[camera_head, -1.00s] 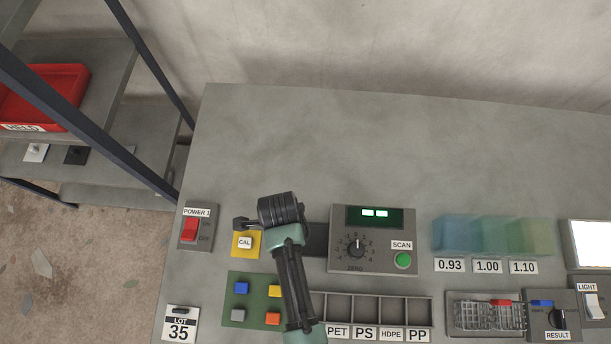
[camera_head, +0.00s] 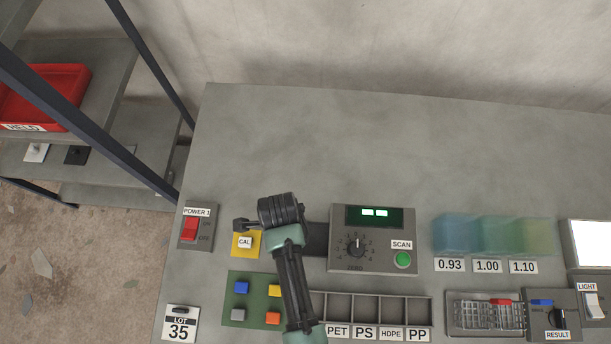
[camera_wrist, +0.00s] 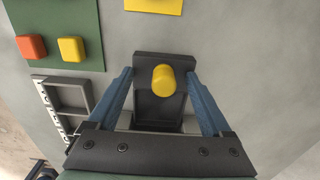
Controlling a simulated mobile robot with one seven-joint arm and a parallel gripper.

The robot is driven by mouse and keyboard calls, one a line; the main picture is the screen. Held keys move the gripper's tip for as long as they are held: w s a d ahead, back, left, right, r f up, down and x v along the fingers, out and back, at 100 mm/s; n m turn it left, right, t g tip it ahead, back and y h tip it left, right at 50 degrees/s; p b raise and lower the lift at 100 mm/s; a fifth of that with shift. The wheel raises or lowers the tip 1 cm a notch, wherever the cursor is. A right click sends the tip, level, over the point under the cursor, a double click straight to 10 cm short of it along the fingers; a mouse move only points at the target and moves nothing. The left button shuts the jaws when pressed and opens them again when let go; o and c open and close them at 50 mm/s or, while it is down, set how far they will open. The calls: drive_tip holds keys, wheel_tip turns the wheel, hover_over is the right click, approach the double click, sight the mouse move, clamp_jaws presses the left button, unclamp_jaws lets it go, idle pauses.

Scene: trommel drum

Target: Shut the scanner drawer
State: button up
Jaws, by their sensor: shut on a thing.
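The scanner (camera_head: 372,238) is a grey box with a lit green display, a dial and a green SCAN button. Its dark drawer (camera_head: 317,240) sticks out of its left side, partly hidden by my arm. In the wrist view the drawer (camera_wrist: 153,108) is a dark tray with a thicker front end, and a yellow cylinder (camera_wrist: 163,80) stands at it. My gripper (camera_wrist: 160,74) has its two blue fingers on either side of the drawer's front end and is shut on it. In the head view my wrist hides the fingertips.
A yellow CAL plate (camera_head: 240,253) lies just left of my gripper, and a green board with coloured buttons (camera_head: 254,301) is below it. Sorting bins (camera_head: 380,308) stand in front of the scanner. The bench behind is clear.

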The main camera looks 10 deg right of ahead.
sight(320, 242)
drive_tip(key=shift+d+f, duration=0.25)
drive_tip(key=shift+f, duration=0.1)
drive_tip(key=shift+s+d+p, duration=0.35)
drive_tip(key=shift+s+d, duration=0.05)
drive_tip(key=shift+d, duration=0.7)
drive_tip(key=shift+s+d+p, duration=0.3)
drive_tip(key=shift+s+d, duration=0.05)
drive_tip(key=shift+d, duration=0.7)
drive_tip(key=shift+s+d+p, duration=0.35)
drive_tip(key=shift+s+d, duration=0.05)
drive_tip(key=shift+d, duration=0.7)
drive_tip(key=shift+c, duration=0.2)
drive_tip(key=o, duration=0.8)
drive_tip(key=shift+o, duration=0.2)
drive_tip(key=shift+d+f, duration=0.1)
wheel_tip(320, 242, up, 8)
drive_tip(key=p, duration=0.7)
drive_tip(key=shift+w+f+p, duration=0.25)
drive_tip(key=shift+p, duration=0.1)
